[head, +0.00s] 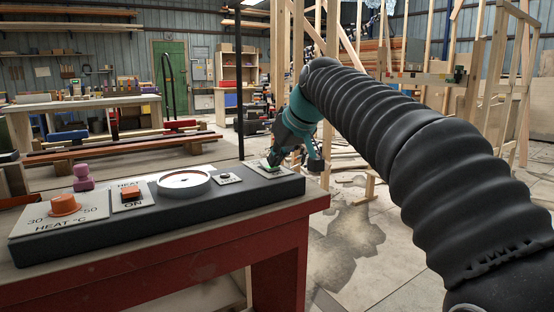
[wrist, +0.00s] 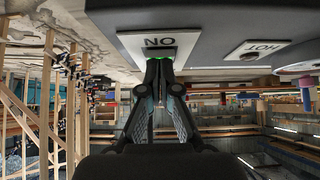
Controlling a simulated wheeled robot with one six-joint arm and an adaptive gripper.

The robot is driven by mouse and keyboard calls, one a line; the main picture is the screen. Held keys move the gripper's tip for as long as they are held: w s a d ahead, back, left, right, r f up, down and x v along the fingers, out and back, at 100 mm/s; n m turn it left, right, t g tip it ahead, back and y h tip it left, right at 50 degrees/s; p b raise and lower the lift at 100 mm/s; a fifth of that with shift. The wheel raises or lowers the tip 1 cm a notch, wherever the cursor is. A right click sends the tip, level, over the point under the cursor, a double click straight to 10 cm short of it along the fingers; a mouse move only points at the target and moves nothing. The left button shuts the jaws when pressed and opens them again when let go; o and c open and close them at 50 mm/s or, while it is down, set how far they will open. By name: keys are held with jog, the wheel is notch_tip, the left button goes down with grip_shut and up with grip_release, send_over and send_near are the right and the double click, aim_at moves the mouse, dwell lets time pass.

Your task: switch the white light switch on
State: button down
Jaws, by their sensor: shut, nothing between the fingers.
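The dark control panel (head: 225,200) lies on a red bench. At its right end is a pale plate (head: 262,163) with my gripper (head: 270,163) right over it. In the wrist view this plate (wrist: 125,43) reads "ON", upside down. My gripper (wrist: 158,66) is shut and empty, its fingertips at a dark recess below the lettering. Green shows at both sides of the fingertips and also in the head view. The fingertips hide most of the switch, so I cannot tell its white body, its tilt, or whether they touch it.
Along the panel are an orange knob (head: 64,205), an orange "HEAT ON" switch (head: 131,193), a round white-topped disc (head: 184,183) and a small plate with a dark button (head: 225,177). A purple knobbed piece (head: 83,179) stands behind the orange knob. Open floor lies right of the bench.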

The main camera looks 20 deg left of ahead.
jog(key=shift+r, duration=0.15)
jog(key=shift+r+p, duration=0.65)
jog(key=shift+p, duration=0.2)
jog(key=shift+r+p, duration=0.3)
jog(key=shift+r, duration=0.05)
jog(key=r+p, duration=0.1)
jog(key=r, duration=0.1)
jog(key=r+p, duration=0.2)
jog(key=shift+s+d, duration=0.1)
jog(key=shift+d, duration=0.1)
jog(key=s+d+f+v, duration=0.1)
jog(key=v, duration=0.8)
jog(key=shift+s+d+f, duration=0.15)
